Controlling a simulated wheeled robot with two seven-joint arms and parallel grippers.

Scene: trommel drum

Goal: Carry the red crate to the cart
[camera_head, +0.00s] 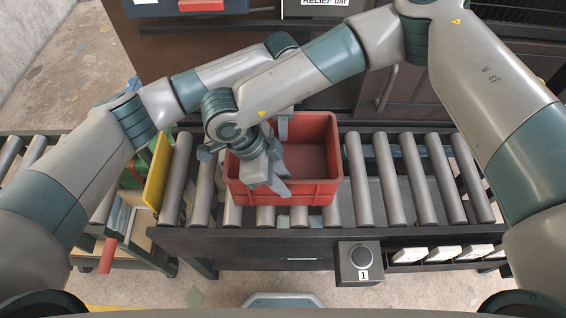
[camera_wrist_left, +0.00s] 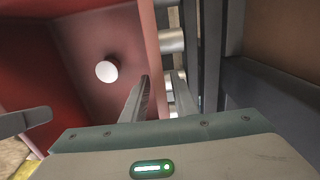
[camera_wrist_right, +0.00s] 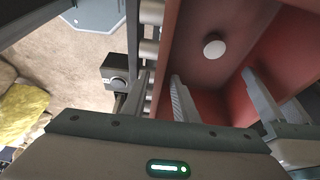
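The red crate (camera_head: 328,185) sits on the roller conveyor in the head view. My left gripper (camera_head: 284,127) is at its far wall, partly hidden by my right arm. In the left wrist view its fingers (camera_wrist_left: 160,90) stand either side of the crate wall (camera_wrist_left: 150,45), with a gap showing. My right gripper (camera_head: 276,178) is at the near wall. In the right wrist view its fingers (camera_wrist_right: 162,92) straddle that wall (camera_wrist_right: 168,45), also with a gap. A small white round thing (camera_wrist_right: 213,48) shows inside the crate. I cannot clearly make out the cart.
The rollers (camera_head: 400,170) right of the crate are clear. A yellow panel (camera_head: 157,172) stands at the conveyor's left end, beside a low shelf unit with a red bar (camera_head: 108,256). A button box (camera_head: 360,263) is on the front edge. Dark cabinets stand behind.

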